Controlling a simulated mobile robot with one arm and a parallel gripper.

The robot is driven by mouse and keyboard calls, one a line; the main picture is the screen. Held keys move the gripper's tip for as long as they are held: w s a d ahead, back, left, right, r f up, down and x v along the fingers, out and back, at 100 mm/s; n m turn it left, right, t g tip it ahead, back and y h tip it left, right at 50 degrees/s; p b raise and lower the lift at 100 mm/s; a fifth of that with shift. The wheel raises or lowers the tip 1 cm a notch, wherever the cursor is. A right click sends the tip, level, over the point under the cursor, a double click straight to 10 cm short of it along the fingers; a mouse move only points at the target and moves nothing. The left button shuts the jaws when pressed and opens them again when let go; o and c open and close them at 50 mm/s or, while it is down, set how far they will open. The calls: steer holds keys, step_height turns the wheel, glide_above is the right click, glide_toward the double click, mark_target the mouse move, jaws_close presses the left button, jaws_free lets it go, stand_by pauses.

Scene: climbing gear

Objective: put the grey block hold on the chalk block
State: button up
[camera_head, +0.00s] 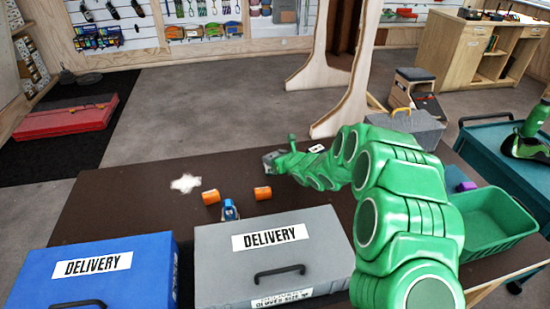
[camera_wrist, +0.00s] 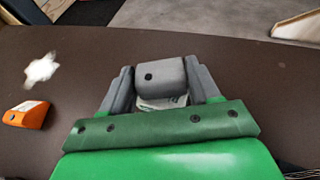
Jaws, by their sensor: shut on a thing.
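The grey block hold (camera_wrist: 162,74) is between the two grey fingers of my gripper (camera_wrist: 160,82), which is shut on it. In the head view, my gripper (camera_head: 272,158) is low over the far part of the brown table, and the grey at its tip blends with the hold. A white, printed surface (camera_wrist: 162,102) shows just below the hold in the wrist view, mostly hidden by the gripper; it may be the chalk block. I cannot tell if the hold touches it. A small white labelled item (camera_head: 317,148) also shows behind my arm.
White chalk-like splat (camera_head: 186,183), two orange pieces (camera_head: 211,197) (camera_head: 262,193) and a blue device (camera_head: 229,210) lie left of or nearer than my gripper. Blue (camera_head: 95,275) and grey (camera_head: 215,262) delivery boxes fill the near edge. A green bin (camera_head: 497,222) stands right.

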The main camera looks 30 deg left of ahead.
steer(key=shift+f, duration=0.15)
steer(key=o, duration=1.1)
steer(key=shift+c, duration=0.2)
steer(key=shift+d+r, duration=0.15)
steer(key=shift+r, duration=0.05)
steer(key=v, duration=1.1)
steer(key=shift+s+d, duration=0.2)
steer(key=shift+d, duration=0.05)
steer(key=shift+r, duration=0.1)
